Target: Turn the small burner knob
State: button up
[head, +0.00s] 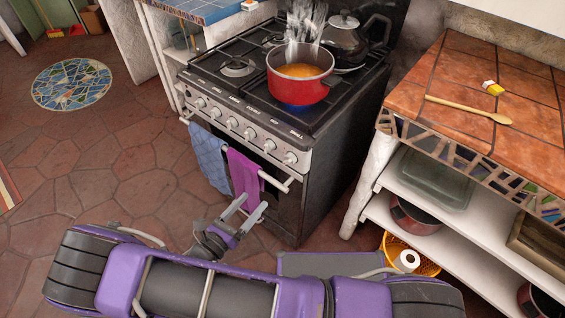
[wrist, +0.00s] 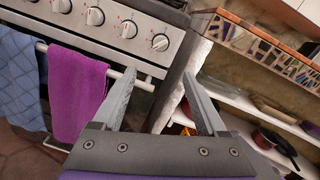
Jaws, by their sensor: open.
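A row of several round silver stove knobs runs along the sloped front panel of the stove. The rightmost knob (head: 290,158) also shows in the wrist view (wrist: 160,42), with another knob (wrist: 128,28) to its left. My gripper (head: 254,201) is open and empty, low in front of the oven door and below the panel. In the wrist view its fingers (wrist: 159,72) point toward the stove's right front corner, apart from the knobs.
A red pot (head: 298,90) steams on the front right burner over a blue flame; a dark kettle (head: 344,38) stands behind. A purple towel (head: 244,172) and blue towel (head: 209,155) hang on the oven rail. A tiled counter (head: 470,75) with a wooden spoon (head: 468,108) stands right.

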aim_at(289, 160)
jog(key=x, duration=1.6)
jog(key=shift+w+d, duration=0.15)
jog(key=shift+w, duration=0.05)
jog(key=shift+c, duration=0.3)
grip_shut()
